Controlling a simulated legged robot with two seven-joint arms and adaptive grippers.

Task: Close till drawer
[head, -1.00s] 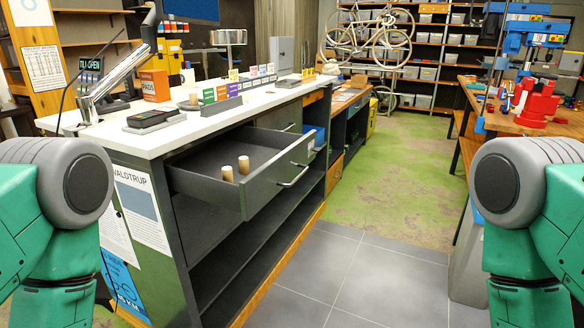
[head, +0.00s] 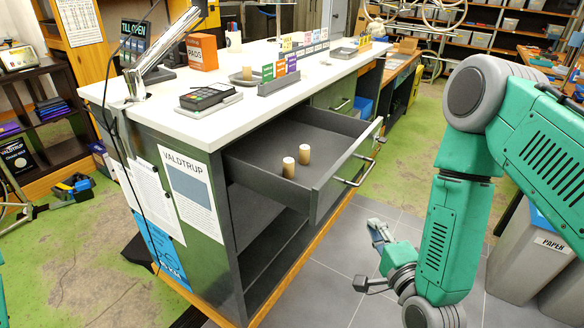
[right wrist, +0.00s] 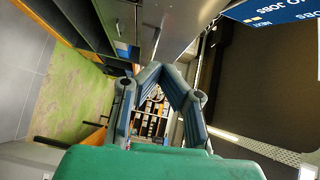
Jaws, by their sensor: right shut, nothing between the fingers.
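The till drawer (head: 335,185) is a dark grey drawer, pulled well out of the counter's right side in the head view. Its bar handle (head: 357,171) is on its front, and two cork-coloured cylinders (head: 296,160) with pale tops stand inside. My right gripper (head: 374,226) is low, in front of and below the drawer front, apart from the handle. It is shut and empty; its blue-grey fingers meet at the tips in the right wrist view (right wrist: 160,68). My left gripper is out of view.
The white-topped counter (head: 150,95) carries a card terminal (head: 206,96), a "TILL OPEN" display (head: 135,42) and small coloured boxes. Open shelves are below the drawer. A grey paper bin (head: 530,255) stands at the right. Tiled floor is clear in front of the counter.

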